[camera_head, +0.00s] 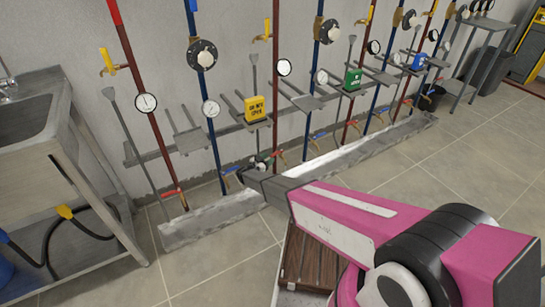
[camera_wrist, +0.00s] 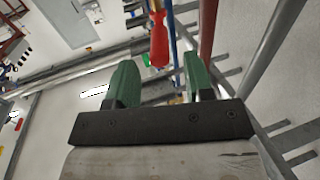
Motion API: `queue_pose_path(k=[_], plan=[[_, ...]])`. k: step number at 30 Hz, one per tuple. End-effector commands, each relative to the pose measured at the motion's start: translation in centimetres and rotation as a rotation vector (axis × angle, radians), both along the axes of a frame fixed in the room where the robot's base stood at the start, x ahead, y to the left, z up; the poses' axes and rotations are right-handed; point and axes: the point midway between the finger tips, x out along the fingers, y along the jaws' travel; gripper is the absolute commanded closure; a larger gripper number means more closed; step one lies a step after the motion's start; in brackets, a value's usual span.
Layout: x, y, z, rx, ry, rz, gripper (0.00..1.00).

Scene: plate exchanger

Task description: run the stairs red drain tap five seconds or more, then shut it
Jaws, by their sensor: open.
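Low red tap handles sit at the feet of the red pipes in the head view, one at the far left (camera_head: 172,192) and one farther along (camera_head: 278,153), just beyond my gripper. My gripper (camera_head: 259,165) is low by the wall at the end of my pink arm. In the wrist view its two green fingers (camera_wrist: 159,63) are apart. A red handle (camera_wrist: 159,48) shows in the gap between the fingertips; I cannot tell whether it touches them. The tag lettering is too small to read surely, so I cannot tell which tap is the stairs one.
A pale kerb (camera_head: 215,215) runs along the wall below the pipes. A steel sink (camera_head: 35,125) stands left. A slatted wooden board (camera_head: 308,262) lies by my arm. Tiled floor right is clear.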

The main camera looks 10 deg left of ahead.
Motion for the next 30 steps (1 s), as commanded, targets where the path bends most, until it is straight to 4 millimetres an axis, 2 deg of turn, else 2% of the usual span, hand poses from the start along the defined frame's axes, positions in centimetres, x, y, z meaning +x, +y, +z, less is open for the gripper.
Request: queue_pose_path(k=[3,9,21,22,26,30], plan=[[-2.0,1.3,0.0,0.0,0.0,0.002,0.52],[-4.2,2.8,0.0,0.0,0.0,0.001,0.52],[-4.9,3.3,0.0,0.0,0.0,-0.001,0.52],[-4.9,3.3,0.0,0.0,0.0,-0.001,0.55],[-4.6,3.0,0.3,0.006,-0.002,0.011,0.98],[-3.2,2.0,2.1,0.037,-0.007,0.077,1.0]])
